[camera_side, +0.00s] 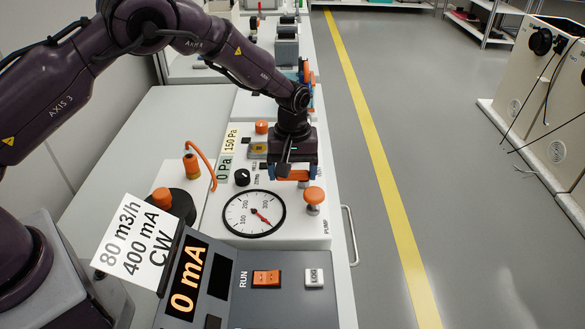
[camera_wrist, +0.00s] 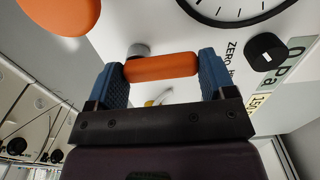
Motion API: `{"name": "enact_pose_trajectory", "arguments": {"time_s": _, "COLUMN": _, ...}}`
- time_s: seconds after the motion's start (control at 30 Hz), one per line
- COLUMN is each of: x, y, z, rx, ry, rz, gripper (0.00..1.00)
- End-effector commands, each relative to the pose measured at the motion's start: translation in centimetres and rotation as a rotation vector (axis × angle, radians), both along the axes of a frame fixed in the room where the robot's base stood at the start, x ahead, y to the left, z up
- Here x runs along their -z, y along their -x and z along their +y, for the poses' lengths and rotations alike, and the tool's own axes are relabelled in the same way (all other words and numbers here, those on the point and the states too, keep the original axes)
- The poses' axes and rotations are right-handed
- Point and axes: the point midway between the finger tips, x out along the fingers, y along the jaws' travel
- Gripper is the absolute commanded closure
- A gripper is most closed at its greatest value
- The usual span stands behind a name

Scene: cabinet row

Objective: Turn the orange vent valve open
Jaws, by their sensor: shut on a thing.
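The orange vent valve shows as a bar-shaped handle (camera_wrist: 160,67) between the two blue fingers in the wrist view, with a grey metal stem behind it. My gripper (camera_wrist: 163,78) is shut on this handle, with a finger pad at each end of the bar. In the side view my gripper (camera_side: 294,173) points down over the white panel, just beyond the dial gauge. The orange handle (camera_side: 291,178) shows only partly there, beneath the gripper. The panel marking at the valve is hidden, so its turn angle cannot be read.
An orange mushroom knob (camera_side: 314,195) stands close by on the near right. The round gauge (camera_side: 254,213) and a black ZERO knob (camera_side: 242,177) lie to the left. A grey console (camera_side: 250,303) reads 0 mA.

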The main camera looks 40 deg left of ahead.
Motion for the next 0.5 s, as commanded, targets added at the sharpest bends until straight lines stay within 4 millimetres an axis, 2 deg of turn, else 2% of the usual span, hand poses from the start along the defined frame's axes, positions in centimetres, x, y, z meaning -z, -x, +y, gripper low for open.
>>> {"name": "enact_pose_trajectory", "arguments": {"time_s": 0.27, "x": -0.15, "y": 0.00, "z": -0.01, "rx": -0.006, "ry": 0.001, "rz": 0.001, "gripper": 0.47}}
{"name": "enact_pose_trajectory", "arguments": {"time_s": 0.3, "x": -0.15, "y": 0.00, "z": -0.01, "rx": -0.006, "ry": 0.001, "rz": 0.001, "gripper": 0.17}}
{"name": "enact_pose_trajectory", "arguments": {"time_s": 0.37, "x": -0.14, "y": 0.00, "z": -0.01, "rx": -0.005, "ry": 0.001, "rz": 0.001, "gripper": 0.03}}
{"name": "enact_pose_trajectory", "arguments": {"time_s": 0.4, "x": -0.13, "y": 0.00, "z": -0.01, "rx": -0.005, "ry": 0.001, "rz": 0.001, "gripper": 0.00}}
{"name": "enact_pose_trajectory", "arguments": {"time_s": 0.5, "x": -0.09, "y": 0.00, "z": -0.01, "rx": -0.004, "ry": 0.001, "rz": 0.001, "gripper": 0.00}}
